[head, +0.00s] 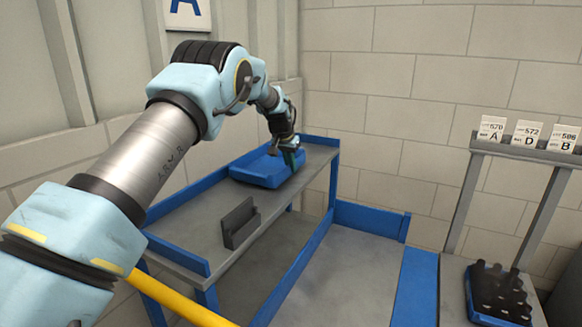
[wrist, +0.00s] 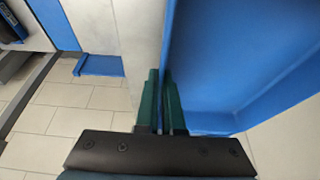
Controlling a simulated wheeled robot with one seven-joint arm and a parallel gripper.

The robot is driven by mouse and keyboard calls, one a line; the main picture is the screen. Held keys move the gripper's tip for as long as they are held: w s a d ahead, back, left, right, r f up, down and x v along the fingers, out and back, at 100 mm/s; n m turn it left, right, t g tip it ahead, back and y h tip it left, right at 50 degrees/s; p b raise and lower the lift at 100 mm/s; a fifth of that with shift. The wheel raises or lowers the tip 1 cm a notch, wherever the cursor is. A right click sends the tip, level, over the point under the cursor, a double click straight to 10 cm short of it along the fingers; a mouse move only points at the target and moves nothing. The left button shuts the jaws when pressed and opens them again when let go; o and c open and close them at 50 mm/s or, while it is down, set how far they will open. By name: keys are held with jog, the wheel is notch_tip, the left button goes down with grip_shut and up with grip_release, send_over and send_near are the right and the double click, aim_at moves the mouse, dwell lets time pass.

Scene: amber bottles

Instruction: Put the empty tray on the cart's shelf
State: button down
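The blue tray (head: 258,173) is at the far end of the grey shelf top (head: 190,226) with blue edges, near the wall. Its visible inside looks empty. My gripper (head: 292,157) is at the tray's right side, pointing down. In the wrist view, the green fingers (wrist: 160,105) are close together on either side of the tray's thin wall. The tray's blue inside (wrist: 225,60) fills the right of that view. My gripper looks shut on this wall. I cannot tell whether the tray rests fully on the shelf top or is slightly raised.
A dark grey holder (head: 240,223) stands on the near part of the shelf top. A lower grey deck (head: 345,275) with blue edges lies to the right. A yellow bar (head: 178,298) crosses in front. At right, a blue tray (head: 480,317) of dark bottles stands below labelled cards (head: 527,133).

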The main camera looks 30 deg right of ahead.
jog(key=shift+f, duration=0.5)
jog(key=c, duration=1)
grip_release()
jog(key=shift+o, duration=0.2)
jog(key=shift+r+b, duration=0.1)
jog(key=shift+b, duration=0.2)
